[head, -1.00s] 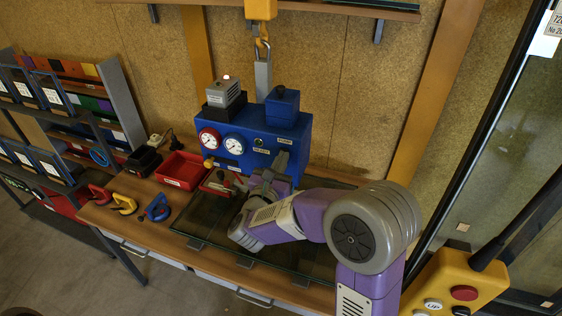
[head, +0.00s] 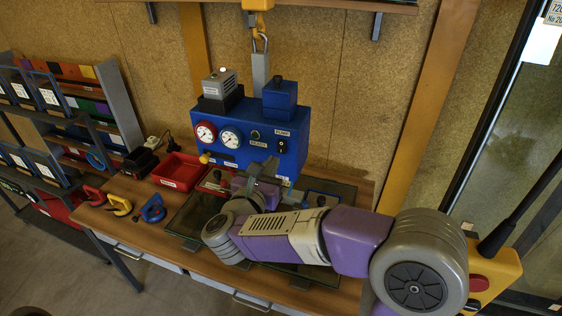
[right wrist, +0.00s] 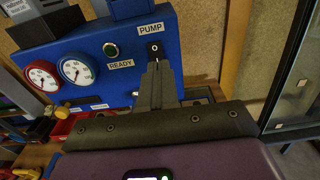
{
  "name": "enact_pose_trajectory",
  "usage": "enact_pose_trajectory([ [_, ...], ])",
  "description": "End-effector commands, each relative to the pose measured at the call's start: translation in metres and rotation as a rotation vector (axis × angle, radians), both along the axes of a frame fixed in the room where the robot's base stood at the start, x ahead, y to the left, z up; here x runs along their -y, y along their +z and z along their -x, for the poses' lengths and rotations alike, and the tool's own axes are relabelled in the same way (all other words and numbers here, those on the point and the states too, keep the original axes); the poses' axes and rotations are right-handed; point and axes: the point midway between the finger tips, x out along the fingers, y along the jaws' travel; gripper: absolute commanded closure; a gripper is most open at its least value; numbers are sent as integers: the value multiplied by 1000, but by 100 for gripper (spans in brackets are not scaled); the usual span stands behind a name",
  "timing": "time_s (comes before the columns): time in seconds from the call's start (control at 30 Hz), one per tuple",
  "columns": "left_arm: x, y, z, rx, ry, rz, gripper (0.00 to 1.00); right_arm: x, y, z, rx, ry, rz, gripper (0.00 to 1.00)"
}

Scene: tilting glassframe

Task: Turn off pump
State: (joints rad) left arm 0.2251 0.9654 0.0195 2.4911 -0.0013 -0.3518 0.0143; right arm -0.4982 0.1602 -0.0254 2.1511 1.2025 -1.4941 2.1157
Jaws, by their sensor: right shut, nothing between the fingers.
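The blue pump box (head: 215,118) stands at the back of the bench, with a PUMP label on its front panel. Below that label is a small black switch (head: 281,147). In the right wrist view the switch (right wrist: 154,48) shows a white O mark on its upper part; its lower part is hidden behind my fingertips. My right gripper (head: 268,168) is shut and empty, pointing at the panel just below the switch. In the right wrist view its fingers (right wrist: 157,72) are together; I cannot tell whether they touch the switch. My left gripper is not in view.
Two gauges (head: 230,139) and a READY lamp (head: 255,134) share the panel. A red tray (head: 179,170) and suction lifters (head: 153,208) are to the left. A glass pane (head: 195,212) lies under my right arm. A yellow control box (head: 502,268) is at the right.

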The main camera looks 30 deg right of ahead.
Motion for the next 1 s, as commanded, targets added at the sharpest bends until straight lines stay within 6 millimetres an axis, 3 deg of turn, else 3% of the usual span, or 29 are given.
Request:
enact_pose_trajectory([
  [0.2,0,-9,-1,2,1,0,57,-35,1,33,0,4,0,100],
  [0.4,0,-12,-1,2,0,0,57,-52,3,49,0,2,0,100],
  [1.0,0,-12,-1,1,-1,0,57,-55,2,51,-7,3,5,100],
])
